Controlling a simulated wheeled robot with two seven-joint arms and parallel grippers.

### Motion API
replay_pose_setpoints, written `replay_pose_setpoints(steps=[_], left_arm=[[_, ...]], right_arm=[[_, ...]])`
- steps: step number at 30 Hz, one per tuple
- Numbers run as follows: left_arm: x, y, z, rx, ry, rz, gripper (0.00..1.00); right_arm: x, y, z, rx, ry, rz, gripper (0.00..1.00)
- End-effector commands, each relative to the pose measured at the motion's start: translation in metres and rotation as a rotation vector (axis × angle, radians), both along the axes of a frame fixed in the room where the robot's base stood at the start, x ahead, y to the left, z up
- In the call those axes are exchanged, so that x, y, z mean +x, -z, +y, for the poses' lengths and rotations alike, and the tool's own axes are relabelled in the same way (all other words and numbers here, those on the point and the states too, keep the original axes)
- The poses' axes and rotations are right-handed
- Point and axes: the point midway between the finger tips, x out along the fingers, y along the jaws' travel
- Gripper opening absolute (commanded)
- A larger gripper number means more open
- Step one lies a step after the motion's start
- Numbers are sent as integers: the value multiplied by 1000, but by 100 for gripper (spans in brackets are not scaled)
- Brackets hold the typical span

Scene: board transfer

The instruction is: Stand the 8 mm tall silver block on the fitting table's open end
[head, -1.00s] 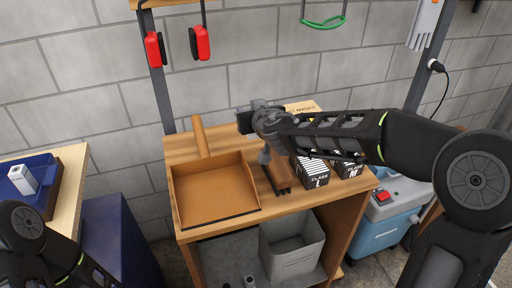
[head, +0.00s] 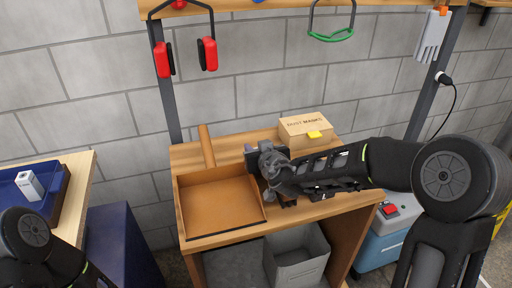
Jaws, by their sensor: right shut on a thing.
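My right gripper (head: 269,180) is low over the wooden table (head: 228,238), just right of the brown tray. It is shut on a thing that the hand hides. I cannot make out the 8 mm silver block or say which end of a table is the open one. A small pale block with a dark hole in its top (head: 30,185) stands on the blue tray (head: 61,188) at the left, away from both grippers. Of my left side only a dark arm shows at the lower left; its gripper is not in view.
A dust mask box (head: 303,128) stands at the back. Boxes behind my right arm are mostly covered. A grey bin (head: 297,268) stands below. Red ear defenders (head: 208,54) hang above.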

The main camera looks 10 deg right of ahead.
Motion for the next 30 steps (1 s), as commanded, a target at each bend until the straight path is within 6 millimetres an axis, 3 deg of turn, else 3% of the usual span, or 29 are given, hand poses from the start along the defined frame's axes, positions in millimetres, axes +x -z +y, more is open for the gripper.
replay_pose_setpoints(steps=[11,12,18,20,30], left_arm=[[0,6,0,0,0,0,52],[0,6,0,0,0,0,52],[0,5,0,0,0,0,52],[0,5,0,0,0,0,52],[0,1,0,0,0,0,52]], right_arm=[[1,2,0,-1,0,-4,0],[0,2,0,-1,0,-2,31],[0,1,0,-1,0,-1,47],[0,1,0,-1,0,-1,52],[0,-1,0,-1,0,-1,52]])
